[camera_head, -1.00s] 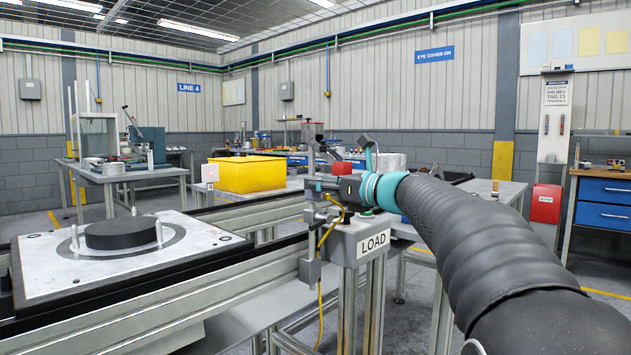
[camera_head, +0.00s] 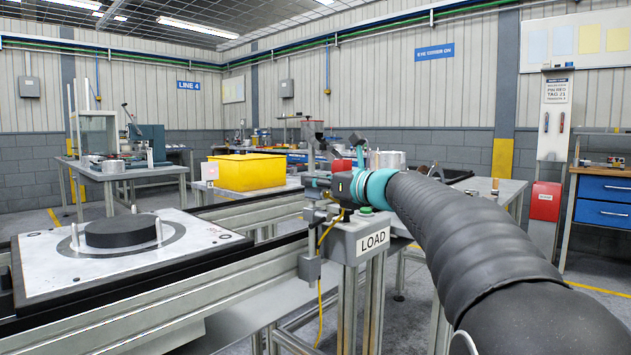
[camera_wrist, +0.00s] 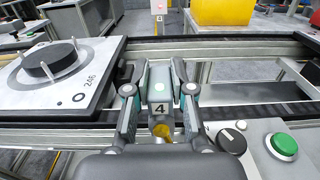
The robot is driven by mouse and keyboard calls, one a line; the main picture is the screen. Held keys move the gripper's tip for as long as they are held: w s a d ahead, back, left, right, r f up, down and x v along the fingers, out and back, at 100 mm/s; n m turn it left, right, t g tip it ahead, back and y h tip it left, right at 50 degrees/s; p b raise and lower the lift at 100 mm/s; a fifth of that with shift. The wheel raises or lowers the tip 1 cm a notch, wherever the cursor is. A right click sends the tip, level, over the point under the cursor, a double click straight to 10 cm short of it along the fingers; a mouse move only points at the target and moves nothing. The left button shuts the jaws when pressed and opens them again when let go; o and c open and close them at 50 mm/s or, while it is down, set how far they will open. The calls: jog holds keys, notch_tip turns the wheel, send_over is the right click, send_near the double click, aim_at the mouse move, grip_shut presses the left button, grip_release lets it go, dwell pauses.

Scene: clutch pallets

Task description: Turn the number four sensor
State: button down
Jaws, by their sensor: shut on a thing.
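The number four sensor (camera_wrist: 159,88) is a grey block with a "4" label, in the middle of the wrist view. It stands at the conveyor's near rail, above the LOAD post. My gripper (camera_wrist: 158,75) has one finger on each side of it and is shut on it. A yellow cable shows just below the label. In the head view my gripper (camera_head: 318,182) is at the top of the post, and my own wrist hides most of the sensor.
The LOAD box (camera_head: 370,240) carries a green button (camera_wrist: 284,146) and a black knob (camera_wrist: 232,140), close to the right of my gripper. A pallet (camera_head: 50,265) with a black disc (camera_head: 120,231) sits on the conveyor at left. A yellow bin (camera_head: 245,172) stands behind.

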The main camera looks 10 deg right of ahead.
jog(key=shift+s+a+m+h, duration=0.1)
jog(key=shift+m+h, duration=0.2)
jog(key=shift+h, duration=0.1)
jog(key=m+t+h, duration=0.1)
jog(key=m+h, duration=0.1)
jog(key=h, duration=0.1)
jog(key=m+t+h+b, duration=0.1)
jog(key=shift+a+t+h, duration=0.25)
jog(key=shift+t+h, duration=0.05)
jog(key=shift+m+t+h, duration=0.3)
jog(key=shift+m+h, duration=1.3)
jog(key=shift+h, duration=1.1)
jog(key=c, duration=1)
grip_release()
jog(key=shift+s, duration=0.1)
jog(key=s, duration=1.2)
